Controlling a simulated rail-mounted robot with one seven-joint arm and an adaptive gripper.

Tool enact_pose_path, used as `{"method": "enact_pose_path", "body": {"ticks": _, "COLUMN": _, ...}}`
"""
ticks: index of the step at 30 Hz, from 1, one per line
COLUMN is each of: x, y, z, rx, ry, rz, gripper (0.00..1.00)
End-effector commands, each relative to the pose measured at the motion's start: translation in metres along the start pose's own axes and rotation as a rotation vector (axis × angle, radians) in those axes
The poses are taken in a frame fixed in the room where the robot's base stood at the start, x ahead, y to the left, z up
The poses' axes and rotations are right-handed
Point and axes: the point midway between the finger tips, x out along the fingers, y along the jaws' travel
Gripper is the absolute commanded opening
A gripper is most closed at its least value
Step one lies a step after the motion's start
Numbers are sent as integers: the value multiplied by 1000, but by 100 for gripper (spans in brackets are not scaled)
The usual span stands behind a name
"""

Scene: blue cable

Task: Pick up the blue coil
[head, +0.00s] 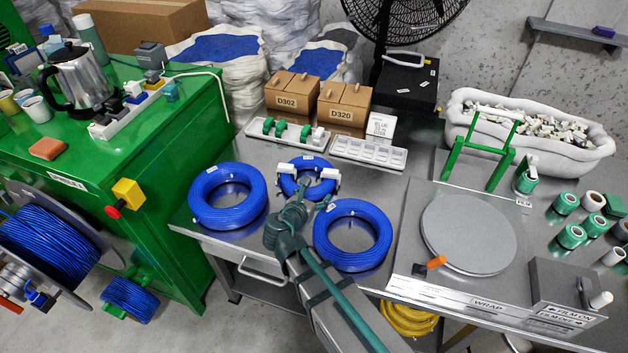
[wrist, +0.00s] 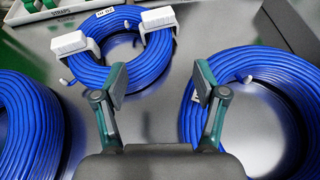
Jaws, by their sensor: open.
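Three blue coils lie flat on the grey metal table. The left coil (head: 203,212) is also at the left edge of the wrist view (wrist: 25,130). The smaller back coil (head: 284,184) has two white clips and a white tag; it is ahead of my fingers in the wrist view (wrist: 88,70). The right coil (head: 378,249) is beside my right finger in the wrist view (wrist: 255,62). My gripper (wrist: 160,80) is open and empty, with its fingers apart, pointing toward the gap between the back and right coils. In the head view, my arm hides some of the table between the coils.
A tray with green items (head: 287,136) and an empty white tray (head: 368,151) stand behind the coils. Boxes (head: 343,103) are farther back. The wrapping plate (head: 468,232) is right, the green cabinet (head: 120,170) left. Some bare table shows between the coils.

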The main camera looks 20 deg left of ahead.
Motion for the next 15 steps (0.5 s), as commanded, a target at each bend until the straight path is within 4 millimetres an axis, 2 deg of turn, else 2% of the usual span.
{"method": "enact_pose_path", "body": {"ticks": 5, "x": 12, "y": -2, "z": 2, "rx": -31, "ry": -18, "rz": -6, "gripper": 71}}
{"method": "enact_pose_path", "body": {"ticks": 15, "x": 56, "y": -1, "z": 2, "rx": -29, "ry": -16, "rz": -6, "gripper": 71}}
